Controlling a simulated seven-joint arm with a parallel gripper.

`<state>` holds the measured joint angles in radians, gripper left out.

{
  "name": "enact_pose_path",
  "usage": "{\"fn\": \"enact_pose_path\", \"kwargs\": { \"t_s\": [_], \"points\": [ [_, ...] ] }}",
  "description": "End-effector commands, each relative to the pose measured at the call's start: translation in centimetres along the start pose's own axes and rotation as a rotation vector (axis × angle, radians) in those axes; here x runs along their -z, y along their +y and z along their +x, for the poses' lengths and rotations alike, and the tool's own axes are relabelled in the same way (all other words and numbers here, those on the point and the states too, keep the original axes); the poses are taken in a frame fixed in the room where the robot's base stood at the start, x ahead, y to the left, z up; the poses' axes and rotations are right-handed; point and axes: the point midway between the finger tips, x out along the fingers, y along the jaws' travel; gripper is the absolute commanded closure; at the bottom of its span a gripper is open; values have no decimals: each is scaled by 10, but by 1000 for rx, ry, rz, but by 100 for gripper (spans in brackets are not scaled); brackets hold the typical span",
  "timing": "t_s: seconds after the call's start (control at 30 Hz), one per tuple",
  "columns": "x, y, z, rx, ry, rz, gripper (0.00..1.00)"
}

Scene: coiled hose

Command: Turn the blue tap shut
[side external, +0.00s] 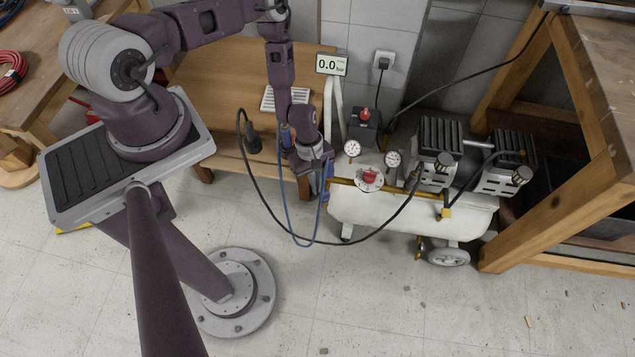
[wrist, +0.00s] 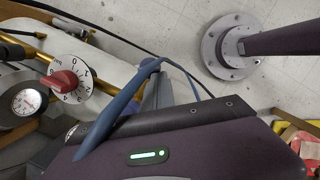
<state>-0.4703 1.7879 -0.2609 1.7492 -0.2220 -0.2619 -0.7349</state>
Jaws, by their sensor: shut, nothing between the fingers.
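I cannot make out a blue tap for certain in either view. Thin blue hose (side external: 287,212) hangs in a loop below my forearm in the side view. In the wrist view a blue hose (wrist: 118,103) arches across my gripper (wrist: 158,92). In the side view my gripper (side external: 317,155) is at the left end of the white compressor tank (side external: 410,212), near a small blue part (side external: 327,172) that it partly hides. My gripper is shut with nothing held. Whether it touches the blue hose or the blue part I cannot tell.
A red knob (side external: 369,176) on a numbered dial and two gauges (side external: 352,148) top the tank, close to my gripper. A display (side external: 331,65) reads 0.0 bar. A black hose (side external: 355,243) sags in front. A wooden bench (side external: 235,75) stands behind. The floor in front is mostly clear.

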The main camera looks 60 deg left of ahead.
Motion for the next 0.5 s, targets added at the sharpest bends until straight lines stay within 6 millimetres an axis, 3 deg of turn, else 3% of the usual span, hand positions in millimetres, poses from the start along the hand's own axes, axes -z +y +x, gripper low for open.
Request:
{"fn": "enact_pose_path", "kwargs": {
  "t_s": [0.5],
  "points": [
    [-5, -7, 1, 2, -3, 2, 100]
  ]
}}
